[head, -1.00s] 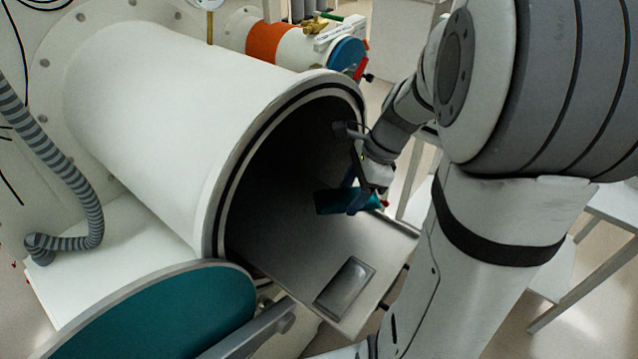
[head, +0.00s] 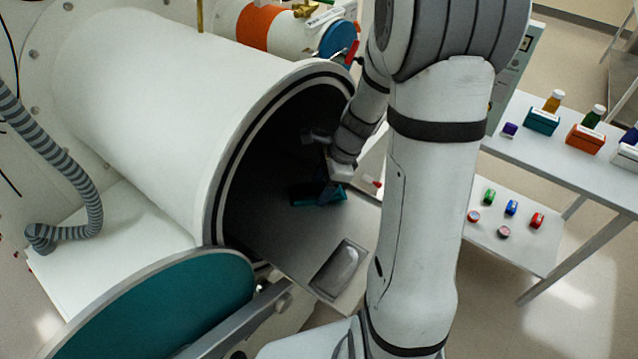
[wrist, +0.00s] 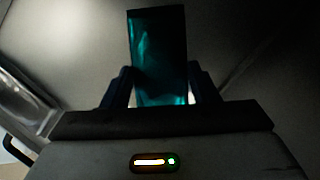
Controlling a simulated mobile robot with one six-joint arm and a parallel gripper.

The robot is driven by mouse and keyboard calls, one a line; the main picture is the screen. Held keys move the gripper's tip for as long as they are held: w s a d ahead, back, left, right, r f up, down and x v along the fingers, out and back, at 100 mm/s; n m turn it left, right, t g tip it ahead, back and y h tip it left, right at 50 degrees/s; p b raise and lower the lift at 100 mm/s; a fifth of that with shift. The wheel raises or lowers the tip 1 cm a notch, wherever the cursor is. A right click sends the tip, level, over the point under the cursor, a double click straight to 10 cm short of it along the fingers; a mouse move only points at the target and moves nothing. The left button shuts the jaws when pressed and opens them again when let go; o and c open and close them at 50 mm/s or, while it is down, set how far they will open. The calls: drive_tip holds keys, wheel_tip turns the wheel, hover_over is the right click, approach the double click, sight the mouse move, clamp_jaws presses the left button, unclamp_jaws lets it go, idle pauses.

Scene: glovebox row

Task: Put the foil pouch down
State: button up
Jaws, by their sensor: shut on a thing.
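The foil pouch (head: 304,194) is a dark teal, shiny flat packet inside the mouth of the large white cylinder chamber (head: 150,110). My gripper (head: 328,190) is shut on it, reaching in through the open round end. In the wrist view the pouch (wrist: 158,55) stands out between the two dark fingers, over the grey tray surface. The grey sliding tray (head: 290,235) sticks out of the chamber mouth. The pouch is low over the tray; I cannot tell whether it touches.
A shallow silvery recess (head: 339,270) is in the tray's front part. The open teal round door (head: 160,310) hangs at the lower left. A white table (head: 560,160) with boxes and bottles stands at the right. The tray around the pouch looks clear.

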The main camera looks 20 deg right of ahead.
drive_tip(key=shift+f, duration=0.2)
drive_tip(key=o, duration=1)
drive_tip(key=shift+r, duration=0.1)
drive_tip(key=shift+o, duration=0.2)
